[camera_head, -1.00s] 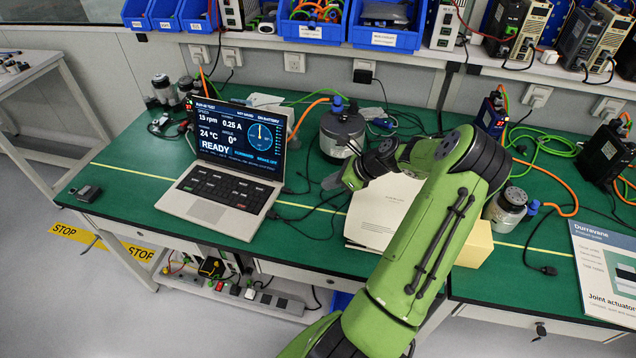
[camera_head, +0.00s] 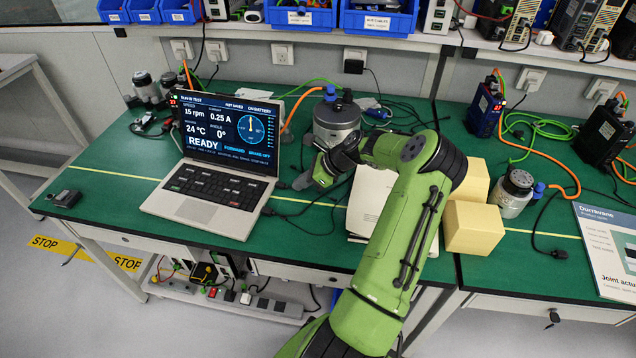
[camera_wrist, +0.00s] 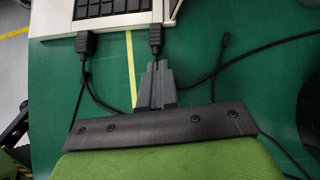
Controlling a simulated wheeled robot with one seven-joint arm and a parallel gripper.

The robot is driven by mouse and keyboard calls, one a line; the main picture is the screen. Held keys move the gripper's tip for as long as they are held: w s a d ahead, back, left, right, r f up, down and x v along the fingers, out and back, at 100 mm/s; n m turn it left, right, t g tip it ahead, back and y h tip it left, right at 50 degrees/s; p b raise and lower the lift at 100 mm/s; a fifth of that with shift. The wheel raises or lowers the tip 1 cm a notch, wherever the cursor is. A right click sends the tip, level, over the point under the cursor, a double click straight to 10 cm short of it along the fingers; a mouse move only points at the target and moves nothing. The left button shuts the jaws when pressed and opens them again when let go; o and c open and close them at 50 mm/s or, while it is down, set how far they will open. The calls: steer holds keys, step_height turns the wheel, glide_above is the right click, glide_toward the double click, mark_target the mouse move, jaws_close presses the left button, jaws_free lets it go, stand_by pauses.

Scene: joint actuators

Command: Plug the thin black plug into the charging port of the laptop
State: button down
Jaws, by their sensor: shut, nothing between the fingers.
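The open laptop (camera_head: 205,209) stands at the left of the green bench, its screen lit and reading "ON BATTERY". In the wrist view its edge (camera_wrist: 115,23) is at the top. A slim black plug (camera_wrist: 155,38) and a wider black plug (camera_wrist: 86,45) lie at that edge; I cannot tell whether either is inserted. A smaller black cable end (camera_wrist: 222,40) lies loose to the right. My gripper (camera_wrist: 157,66) is shut and empty, its tips just short of the slim plug, over its cable. In the head view my gripper (camera_head: 306,182) is right of the laptop.
A grey cylindrical actuator (camera_head: 337,126) stands behind my gripper. Black cables cross the bench around my gripper. A small dark device (camera_head: 65,198) sits at the left edge, with clear bench between it and the laptop.

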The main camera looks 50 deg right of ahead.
steer(key=shift+w+a, duration=0.4)
steer(key=shift+w, duration=0.45)
